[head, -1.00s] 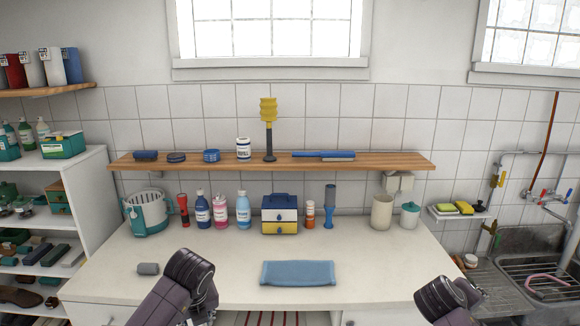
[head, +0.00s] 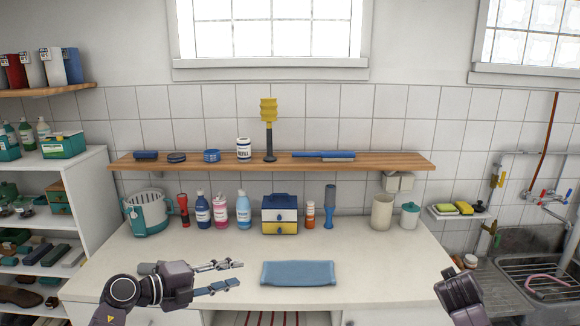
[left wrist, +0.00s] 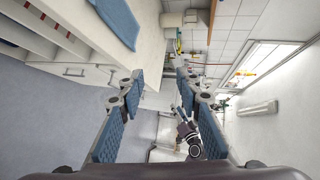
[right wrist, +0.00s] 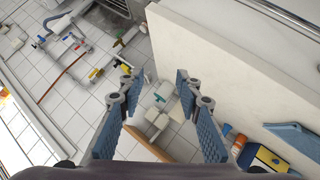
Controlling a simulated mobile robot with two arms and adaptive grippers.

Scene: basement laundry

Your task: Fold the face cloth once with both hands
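The blue face cloth (head: 298,273) lies as a flat rectangle near the front edge of the white worktop. It also shows in the left wrist view (left wrist: 118,18) and at the right of the right wrist view (right wrist: 296,133). My left gripper (head: 239,274) is above the worktop's front, just left of the cloth, pointing right, its fingers apart and empty. The left wrist view shows the same gap (left wrist: 160,76). My right gripper (head: 462,290) is at the worktop's front right, well apart from the cloth; the right wrist view shows its fingers open and empty (right wrist: 157,80).
A row of bottles, a small drawer box (head: 280,214), a teal-and-white basket (head: 147,214) and a beige canister (head: 382,212) stand along the back of the worktop (head: 350,245). A shelf (head: 375,161) hangs above.

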